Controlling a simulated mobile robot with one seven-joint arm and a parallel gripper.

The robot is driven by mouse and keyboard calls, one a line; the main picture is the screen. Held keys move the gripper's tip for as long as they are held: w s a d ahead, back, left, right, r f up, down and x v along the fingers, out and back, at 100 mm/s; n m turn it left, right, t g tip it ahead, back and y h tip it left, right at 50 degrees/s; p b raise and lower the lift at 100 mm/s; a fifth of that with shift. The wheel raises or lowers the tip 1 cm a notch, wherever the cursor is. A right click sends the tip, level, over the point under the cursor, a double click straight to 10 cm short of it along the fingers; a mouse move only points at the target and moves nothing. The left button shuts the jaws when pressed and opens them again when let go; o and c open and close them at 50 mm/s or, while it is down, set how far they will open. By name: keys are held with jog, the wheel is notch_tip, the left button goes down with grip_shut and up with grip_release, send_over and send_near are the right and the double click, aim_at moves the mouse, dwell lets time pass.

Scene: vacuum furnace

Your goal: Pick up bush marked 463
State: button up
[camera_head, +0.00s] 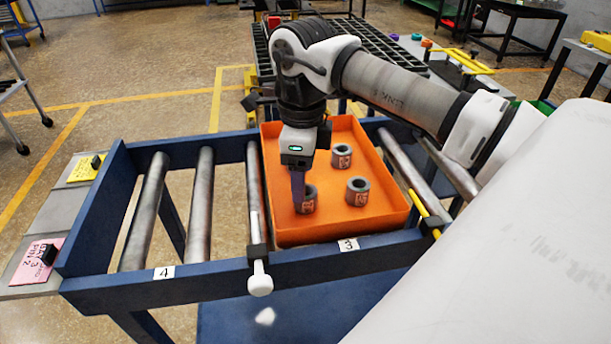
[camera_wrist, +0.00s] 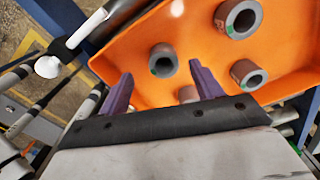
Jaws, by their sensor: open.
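Grey bushes stand upright in an orange tray (camera_head: 280,232). In the head view one is at the back (camera_head: 341,156), one at the front right (camera_head: 357,191) and one at the front left (camera_head: 306,199). Their labels are too small to read. My gripper (camera_head: 298,196) points down over the tray's left side, its purple fingers partly covering the front-left bush. The wrist view shows my gripper (camera_wrist: 160,70) open and empty, with the front-left bush (camera_wrist: 163,60) beyond the gap between the fingers. A brownish piece (camera_wrist: 188,94) beside the right finger is mostly hidden, possibly another bush.
The tray rests on a blue roller frame (camera_head: 210,278) with bare rollers (camera_head: 200,205) to its left. A white-knobbed lever (camera_head: 260,283) stands at the front edge. A yellow bar (camera_head: 424,208) lies along the right. A dark grid rack (camera_head: 385,62) is behind.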

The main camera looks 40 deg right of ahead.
jog(key=f+b, duration=0.1)
jog(key=f, duration=0.1)
jog(key=f+b, duration=0.2)
jog(key=f, duration=0.1)
jog(key=shift+d+f, duration=0.3)
jog(key=shift+d, duration=0.1)
jog(key=shift+r, duration=0.15)
jog(key=c, duration=1.3)
jog(key=shift+o, duration=0.2)
